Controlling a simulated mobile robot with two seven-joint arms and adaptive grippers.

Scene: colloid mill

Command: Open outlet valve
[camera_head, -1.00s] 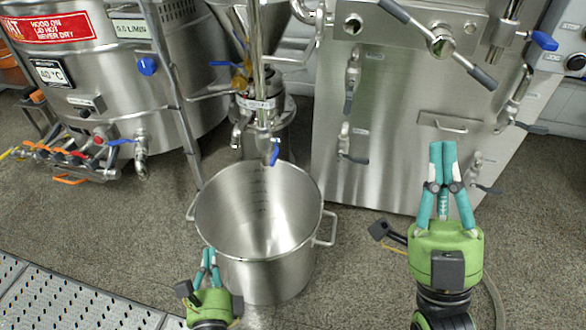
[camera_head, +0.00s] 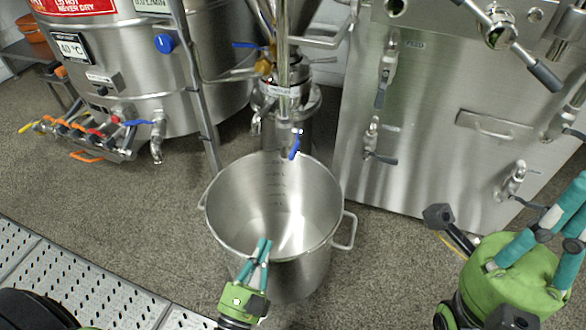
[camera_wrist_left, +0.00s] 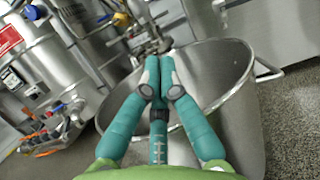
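The outlet valve, with a blue lever (camera_head: 295,147), is at the lower end of the mill's outlet, above the far rim of a steel pot (camera_head: 325,225). The lever points down, beside the spout. My left gripper (camera_head: 265,242) is in front of the valve and lower, over the near side of the pot, apart from the valve. Its teal fingers are together and empty; the left wrist view (camera_wrist_left: 159,58) shows them meeting at the tips. My right gripper (camera_head: 583,182) is at the right edge, partly cut off, with its fingers close together and nothing seen in them.
A steel tank (camera_head: 170,70) with several small valves stands at the left. A steel cabinet (camera_head: 450,100) with handles and levers stands at the right. A thin upright pipe (camera_head: 200,110) is left of the outlet. A perforated metal step (camera_head: 80,285) lies at front left.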

